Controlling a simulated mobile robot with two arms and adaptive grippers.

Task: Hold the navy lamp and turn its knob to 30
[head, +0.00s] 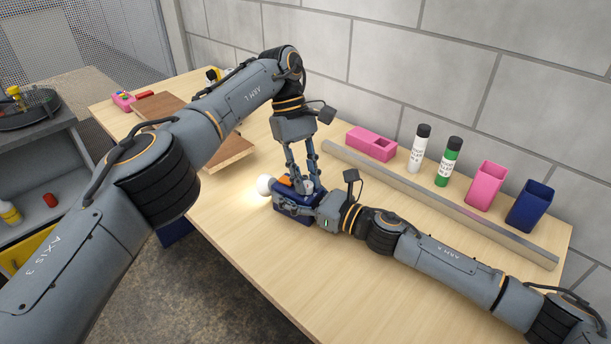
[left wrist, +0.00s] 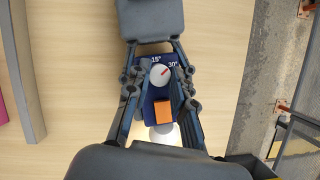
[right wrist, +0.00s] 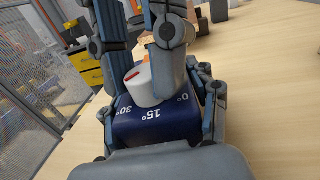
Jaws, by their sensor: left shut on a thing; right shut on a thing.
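The navy lamp (head: 289,208) lies on the table with its round white bulb (head: 265,185) at the left, glowing onto the wood. An orange block-shaped part (left wrist: 163,110) sits on its top. The white knob (right wrist: 137,87) has a red mark; in the left wrist view the mark on the knob (left wrist: 160,75) points toward the 30° label. My left gripper (head: 303,184) reaches down from above, its fingers shut on either side of the knob. My right gripper (head: 313,209) comes in from the right, shut on the navy base (right wrist: 150,128). The fingers partly hide the lamp.
A grey rail (head: 430,200) runs along the back. Behind it stand a pink block (head: 371,143), two bottles (head: 419,148), a pink cup (head: 486,185) and a navy cup (head: 529,206). A brown board (head: 229,152) lies at the left. The front table is clear.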

